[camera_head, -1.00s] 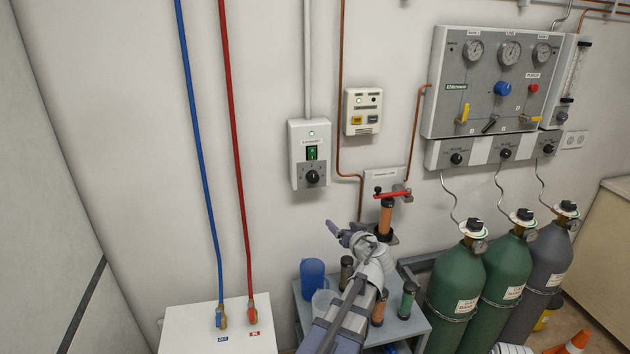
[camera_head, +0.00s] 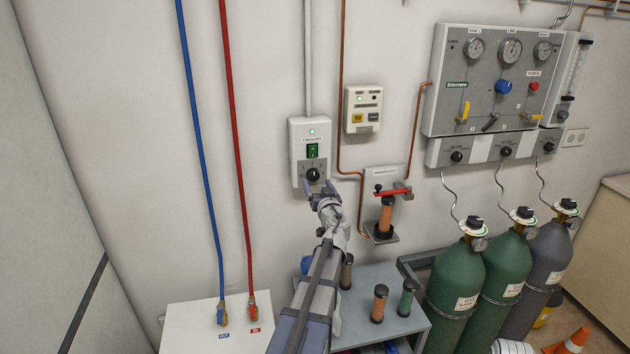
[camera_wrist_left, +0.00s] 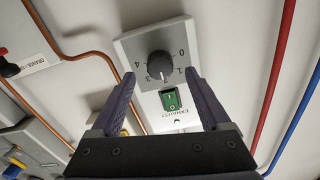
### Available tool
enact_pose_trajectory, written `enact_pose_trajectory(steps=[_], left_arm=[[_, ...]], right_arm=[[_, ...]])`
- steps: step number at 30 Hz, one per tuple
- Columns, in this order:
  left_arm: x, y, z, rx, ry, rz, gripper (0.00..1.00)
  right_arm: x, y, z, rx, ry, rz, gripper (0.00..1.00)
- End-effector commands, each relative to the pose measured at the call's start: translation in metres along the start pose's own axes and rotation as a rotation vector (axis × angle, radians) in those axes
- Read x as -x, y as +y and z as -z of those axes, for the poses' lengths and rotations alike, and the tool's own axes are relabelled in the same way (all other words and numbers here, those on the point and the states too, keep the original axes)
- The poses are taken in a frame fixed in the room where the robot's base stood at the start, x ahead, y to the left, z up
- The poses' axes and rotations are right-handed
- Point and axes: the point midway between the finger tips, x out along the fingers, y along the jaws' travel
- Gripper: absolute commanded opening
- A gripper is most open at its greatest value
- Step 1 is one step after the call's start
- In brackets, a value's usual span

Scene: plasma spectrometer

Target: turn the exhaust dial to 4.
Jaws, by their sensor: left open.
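The exhaust dial (camera_head: 313,174) is a black round knob on the lower part of a white wall box (camera_head: 297,137) with a green switch (camera_head: 312,151). In the left wrist view the dial (camera_wrist_left: 159,65) sits on a grey plate with numbers from 0 to 4, seen upside down. A small pale mark shows at its lower edge, but I cannot read its setting surely. My left gripper (camera_head: 319,186) is open just below and in front of the dial. In the wrist view its fingers (camera_wrist_left: 160,82) stand apart on either side of the dial, apparently not touching it.
A cream panel (camera_head: 362,109) and a copper pipe (camera_head: 341,80) are right of the box. A red-handled fixture (camera_head: 392,190) is lower right. Blue (camera_head: 198,150) and red (camera_head: 236,150) pipes run left. A grey cart (camera_head: 362,306) and gas cylinders (camera_head: 457,285) stand below and right.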

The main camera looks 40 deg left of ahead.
Motion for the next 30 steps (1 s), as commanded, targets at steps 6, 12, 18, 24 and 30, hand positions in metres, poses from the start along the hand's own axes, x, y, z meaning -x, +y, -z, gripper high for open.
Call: enact_pose_trajectory(steps=[6, 12, 18, 24, 30], left_arm=[[-0.034, 0.001, 0.0, 0.0, -0.001, 0.0, 0.8], [-0.038, 0.0, 0.0, 0.0, -0.001, 0.0, 0.8], [-0.037, 0.0, 0.0, 0.0, -0.001, 0.0, 0.71], [-0.037, 0.0, 0.0, 0.0, -0.001, 0.0, 0.49], [-0.037, 0.0, 0.0, 0.0, -0.001, 0.0, 0.26]], right_arm=[[0.0, 0.0, 0.0, 0.0, 0.0, 0.0, 0.5], [0.0, 0.0, 0.0, 0.0, 0.0, 0.0, 0.5], [0.0, 0.0, 0.0, 0.0, 0.0, 0.0, 0.5], [0.0, 0.0, 0.0, 0.0, 0.0, 0.0, 0.5], [0.0, 0.0, 0.0, 0.0, 0.0, 0.0, 0.5]])
